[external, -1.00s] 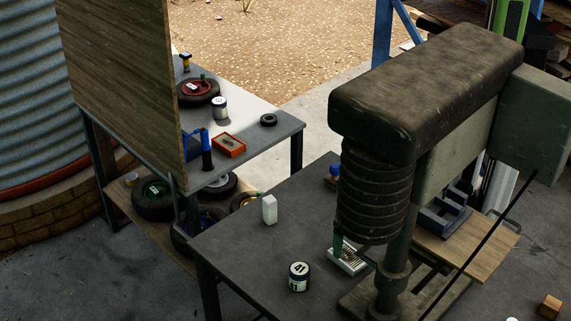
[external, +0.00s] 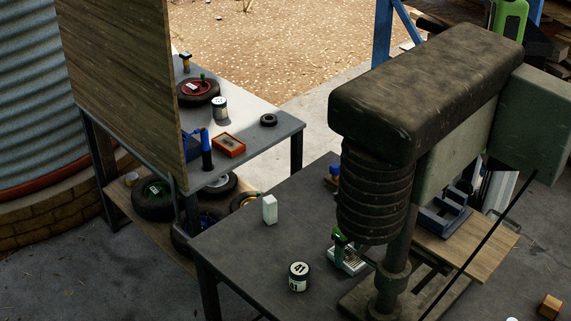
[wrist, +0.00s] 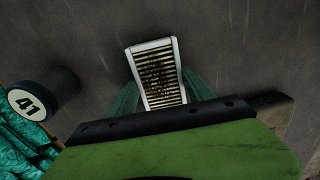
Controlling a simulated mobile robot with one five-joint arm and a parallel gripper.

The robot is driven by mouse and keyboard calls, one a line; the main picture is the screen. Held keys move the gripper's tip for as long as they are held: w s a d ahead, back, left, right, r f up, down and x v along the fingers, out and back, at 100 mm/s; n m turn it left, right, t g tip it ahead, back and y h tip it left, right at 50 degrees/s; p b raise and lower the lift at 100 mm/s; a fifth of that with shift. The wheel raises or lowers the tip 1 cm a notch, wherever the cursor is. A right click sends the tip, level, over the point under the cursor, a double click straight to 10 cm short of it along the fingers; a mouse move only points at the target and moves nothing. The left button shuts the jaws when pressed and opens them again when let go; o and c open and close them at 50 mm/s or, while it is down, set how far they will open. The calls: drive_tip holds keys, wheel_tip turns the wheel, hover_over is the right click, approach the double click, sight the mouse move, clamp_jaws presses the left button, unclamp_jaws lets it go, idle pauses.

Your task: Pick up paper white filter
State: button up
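The paper filter (wrist: 157,72) has a white frame around brown pleats and lies on the dark bench. In the external view the white filter (external: 352,263) is partly hidden by the drill press. My green gripper (wrist: 162,100) is at the near end of the filter in the wrist view, with one teal finger on each side of it. The fingers look spread apart; whether they touch the frame is unclear. My gripper (external: 341,246) also shows in the external view, right over the filter and beside the press.
A dark jar labelled 41 (external: 299,278) stands left of the filter; it also shows in the wrist view (wrist: 42,97). A white box (external: 269,209) stands further back. The large drill press (external: 425,90) is close on the right.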

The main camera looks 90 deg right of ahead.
sight(348, 255)
drive_tip(key=c, duration=0.7)
drive_tip(key=shift+r+p, duration=0.65)
wheel_tip(348, 255, up, 4)
drive_tip(key=p, duration=0.4)
drive_tip(key=shift+w+d+r+p, duration=0.75)
drive_tip(key=shift+d+r+p, duration=0.2)
drive_tip(key=shift+d, duration=0.85)
drive_tip(key=shift+w+d+r+p, duration=0.75)
drive_tip(key=shift+d+r+p, duration=0.2)
drive_tip(key=shift+d, duration=0.85)
drive_tip(key=shift+w+d+r+p, duration=0.75)
drive_tip(key=shift+d+r+p, duration=0.2)
drive_tip(key=shift+d, duration=0.85)
